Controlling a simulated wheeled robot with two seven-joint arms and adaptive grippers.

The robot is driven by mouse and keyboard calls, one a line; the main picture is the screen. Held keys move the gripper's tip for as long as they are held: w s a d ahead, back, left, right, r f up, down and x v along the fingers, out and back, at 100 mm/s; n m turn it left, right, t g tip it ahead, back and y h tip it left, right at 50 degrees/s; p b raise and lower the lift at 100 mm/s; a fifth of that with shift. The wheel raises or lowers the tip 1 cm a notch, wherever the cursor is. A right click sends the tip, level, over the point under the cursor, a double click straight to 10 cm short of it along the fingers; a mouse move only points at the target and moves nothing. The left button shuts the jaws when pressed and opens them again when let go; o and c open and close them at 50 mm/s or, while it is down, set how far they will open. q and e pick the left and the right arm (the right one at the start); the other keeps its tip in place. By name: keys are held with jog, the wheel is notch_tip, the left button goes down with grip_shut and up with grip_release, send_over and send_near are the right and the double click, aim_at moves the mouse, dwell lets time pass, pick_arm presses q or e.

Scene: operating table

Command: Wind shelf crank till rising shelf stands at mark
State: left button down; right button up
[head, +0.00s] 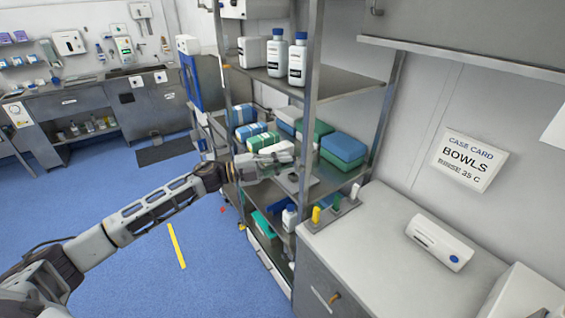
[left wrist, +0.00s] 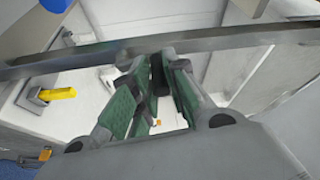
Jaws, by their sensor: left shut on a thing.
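My left gripper (head: 284,157) reaches in from the left to the front post of a metal shelf rack (head: 308,110). It is shut on a small dark piece, seemingly the crank handle (left wrist: 157,72), between its green-padded fingers in the left wrist view (left wrist: 156,92). The rest of the crank is hidden or too small to make out. A middle shelf (head: 325,184) carries blue, green and white packs (head: 343,150). I cannot tell which shelf rises, and no height mark is clear. My right gripper is not in view.
White bottles (head: 297,60) stand on the upper shelf. A counter (head: 375,235) at right holds a white box (head: 440,243); coloured pegs (head: 337,202) stand at its left edge, one yellow (left wrist: 58,94). The blue floor (head: 120,195) at left is mostly clear.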

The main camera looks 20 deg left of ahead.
pick_arm(q)
jog(key=shift+s+d, duration=0.1)
jog(key=c, duration=1.4)
grip_release()
jog(key=shift+v, duration=6)
